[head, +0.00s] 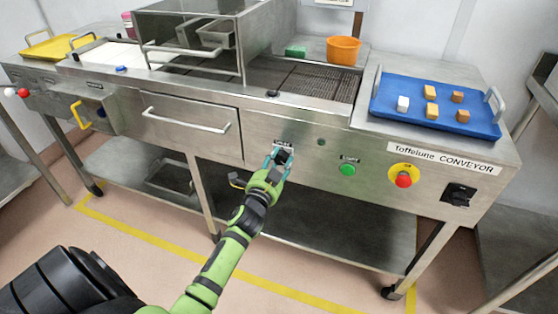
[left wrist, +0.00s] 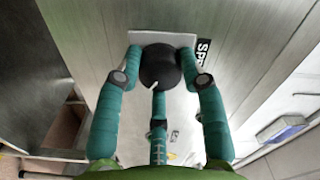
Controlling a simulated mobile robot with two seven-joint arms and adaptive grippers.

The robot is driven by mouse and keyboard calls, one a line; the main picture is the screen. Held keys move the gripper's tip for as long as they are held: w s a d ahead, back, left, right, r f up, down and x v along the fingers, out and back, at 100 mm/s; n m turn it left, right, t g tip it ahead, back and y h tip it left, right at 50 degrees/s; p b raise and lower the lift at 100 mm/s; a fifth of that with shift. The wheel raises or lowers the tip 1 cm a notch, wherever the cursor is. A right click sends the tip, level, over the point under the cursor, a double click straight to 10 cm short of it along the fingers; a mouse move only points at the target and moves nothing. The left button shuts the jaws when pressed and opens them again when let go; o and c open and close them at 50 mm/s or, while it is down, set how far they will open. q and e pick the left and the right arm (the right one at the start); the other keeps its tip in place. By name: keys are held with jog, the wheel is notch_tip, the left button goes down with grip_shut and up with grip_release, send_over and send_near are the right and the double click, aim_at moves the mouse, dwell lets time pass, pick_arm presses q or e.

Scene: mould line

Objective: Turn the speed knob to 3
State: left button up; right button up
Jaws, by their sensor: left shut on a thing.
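The speed knob (left wrist: 160,66) is a round black knob with a white pointer mark, set on a pale plate (left wrist: 180,40) on the steel front panel. A partly covered label beside it begins with "SP" in the left wrist view. In the head view the knob (head: 283,154) shows below its small label. My left gripper (head: 279,160) has its teal fingers around the knob; in the left wrist view the fingers (left wrist: 160,80) close on it from both sides. Most of the dial's numbers are hidden by the fingers. My right gripper is not in view.
To the knob's right on the panel are a green button (head: 348,169), a red emergency button (head: 403,180) and a black switch (head: 459,194). A blue tray (head: 400,123) with several small blocks lies above. A drawer handle (head: 185,122) juts out to the left.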

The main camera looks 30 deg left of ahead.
pick_arm(q)
jog(key=shift+s+a+f, duration=0.1)
jog(key=shift+a+f, duration=0.1)
dwell(0.4)
jog(key=o, duration=1.1)
jog(key=shift+o, duration=0.2)
jog(key=shift+r, duration=0.1)
jog(key=v, duration=1.2)
